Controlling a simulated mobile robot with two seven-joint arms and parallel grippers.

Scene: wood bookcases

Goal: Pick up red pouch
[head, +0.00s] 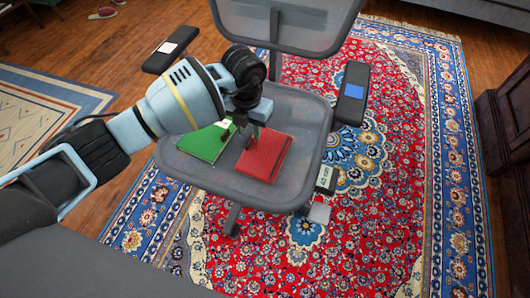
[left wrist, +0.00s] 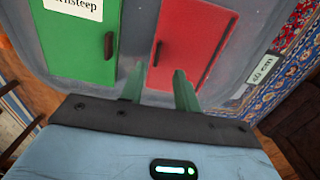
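The red pouch (head: 268,155) lies flat on the grey seat of an office chair (head: 300,118). It looks like a flat rectangle, and a dark handle-like strip shows on it in the left wrist view (left wrist: 200,45). My left gripper (head: 238,133) is over the seat, at the pouch's left edge. My right gripper is in neither view.
A green flat item (head: 203,142) with a white label lies left of the pouch. The chair's armrests carry a white square (head: 168,47) and a blue square (head: 355,92). A small labelled dark item (head: 326,180) is by the seat's right edge. Dark wooden furniture (head: 510,120) stands at right.

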